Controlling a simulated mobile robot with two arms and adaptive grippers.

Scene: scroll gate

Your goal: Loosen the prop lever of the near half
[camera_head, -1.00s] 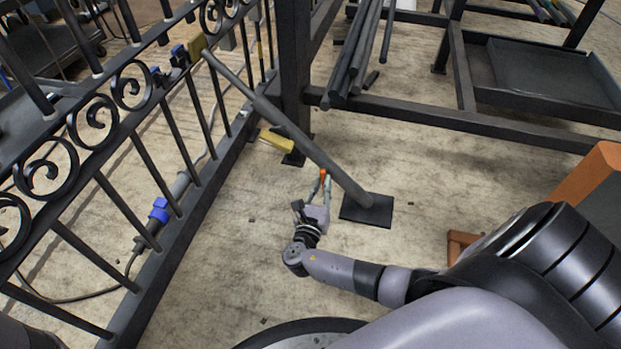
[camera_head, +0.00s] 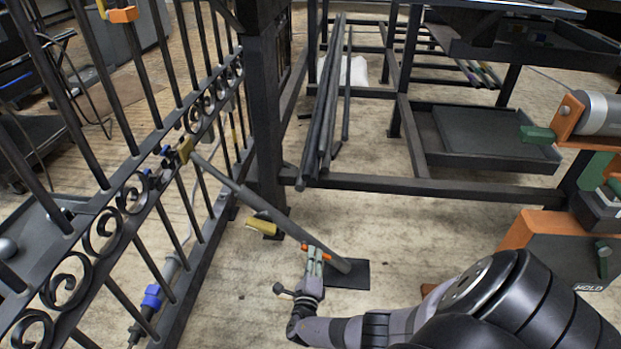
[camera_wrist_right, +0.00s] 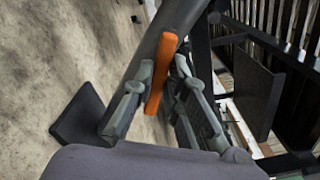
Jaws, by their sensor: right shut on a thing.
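The gate's prop is a grey slanted tube (camera_head: 230,183) running from a yellow bracket (camera_head: 184,150) on the black scroll gate down to a square floor plate (camera_head: 350,275). The orange prop lever (camera_head: 326,254) is on the lower part of the tube. My right gripper (camera_head: 314,257) is at the lever, its fingers pointing away from me. In the right wrist view, the fingers (camera_wrist_right: 160,90) are shut with the orange lever (camera_wrist_right: 164,62) between them, close beside the tube. The fingers partly cover the lever in the head view. My left gripper is not in view.
The scroll gate (camera_head: 136,195) stands along the left, by a dark post (camera_head: 264,120). A yellow block (camera_head: 261,227) lies near the post's foot. A rack with long bars (camera_head: 325,110) and a tray (camera_head: 484,140) stand behind. An orange-and-black box (camera_head: 545,255) is at right.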

